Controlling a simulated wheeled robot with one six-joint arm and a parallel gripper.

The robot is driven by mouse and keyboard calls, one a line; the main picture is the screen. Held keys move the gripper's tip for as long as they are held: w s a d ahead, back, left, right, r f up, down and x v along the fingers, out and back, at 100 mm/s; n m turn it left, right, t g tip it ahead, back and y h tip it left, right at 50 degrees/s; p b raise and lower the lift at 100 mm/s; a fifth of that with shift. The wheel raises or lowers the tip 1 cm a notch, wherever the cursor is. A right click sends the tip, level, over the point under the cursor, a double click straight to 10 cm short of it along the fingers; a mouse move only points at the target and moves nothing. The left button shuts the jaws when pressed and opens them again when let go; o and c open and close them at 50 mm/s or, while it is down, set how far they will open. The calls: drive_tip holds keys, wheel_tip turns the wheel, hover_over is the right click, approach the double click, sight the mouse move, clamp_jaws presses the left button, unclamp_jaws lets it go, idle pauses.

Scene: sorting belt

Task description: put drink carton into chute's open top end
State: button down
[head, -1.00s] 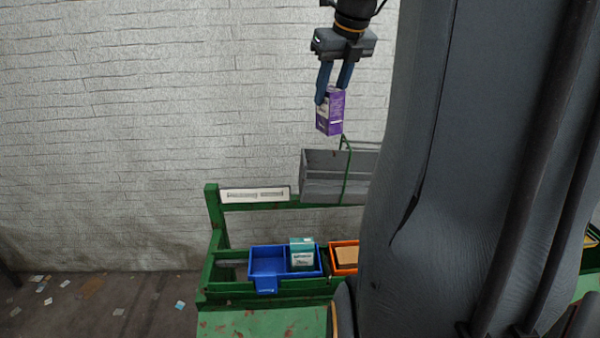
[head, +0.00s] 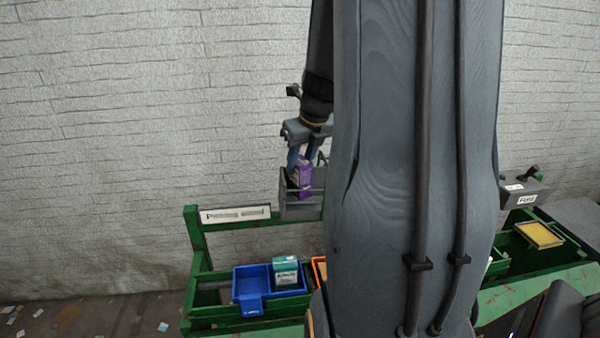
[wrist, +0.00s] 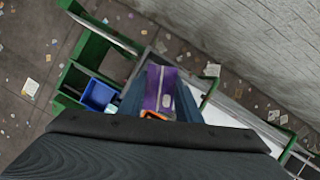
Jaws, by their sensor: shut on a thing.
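The drink carton (head: 303,177) is purple with a pale side, and my gripper (head: 302,158) is shut on it. The carton hangs upright at the grey chute's open top end (head: 287,196). Its lower part overlaps the chute in the head view; how deep it sits inside I cannot tell. In the wrist view the carton (wrist: 160,88) shows between the two blue fingers, with a grey edge of the chute beside it. My arm hides the right part of the chute in the head view.
A green frame (head: 192,240) carries a blue bin (head: 250,283) with a teal box (head: 286,272) and an orange bin (head: 319,270) below the chute. A white label strip (head: 235,214) is on the frame's rail. A yellow-topped tray (head: 540,235) stands at right.

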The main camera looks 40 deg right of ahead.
drive_tip(key=shift+f, duration=1.8)
drive_tip(key=shift+f, duration=0.15)
drive_tip(key=c, duration=1.6)
unclamp_jaws()
drive_tip(key=shift+o, duration=0.2)
